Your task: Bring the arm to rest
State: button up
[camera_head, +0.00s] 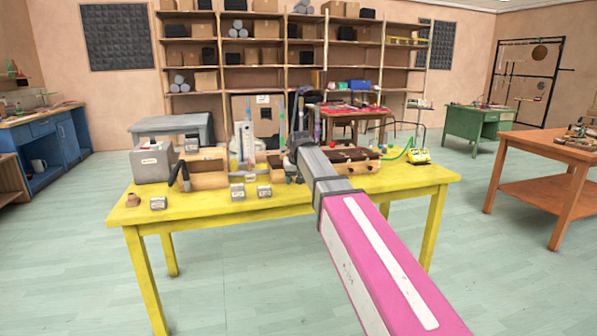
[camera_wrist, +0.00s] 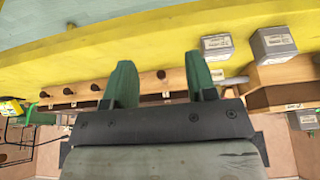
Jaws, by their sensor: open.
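My arm reaches out over the yellow table (camera_head: 220,208) in the head view. The far end of the arm, with my gripper, is above the wooden items at the table's middle, and its fingers are hard to make out there. In the wrist view my gripper (camera_wrist: 160,82) shows two green fingers, apart, with nothing between them. Beyond the fingers are a wooden strip with dark knobs (camera_wrist: 115,88) and the bare yellow tabletop (camera_wrist: 130,45). I cannot tell whether the fingertips touch anything.
A grey box (camera_head: 153,164) stands at the table's left end. Small labelled grey blocks (camera_head: 237,191) sit near the front edge, with a brown piece (camera_head: 132,200) at the left corner. A yellow device (camera_head: 419,156) stands at the right. The table's front right is clear.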

jog(key=s+d+f+m+g, duration=0.1)
jog(key=s+d+f, duration=0.5)
jog(key=s+f, duration=0.2)
jog(key=s+d+f+m+g, duration=0.1)
jog(key=s+d+f, duration=0.6)
jog(key=f, duration=0.6)
jog(key=s+d+f+m+g+h, duration=0.1)
jog(key=s+d+f+g, duration=0.1)
jog(key=s+d+f, duration=0.5)
jog(key=s+f, duration=0.4)
jog(key=shift+s, duration=0.25)
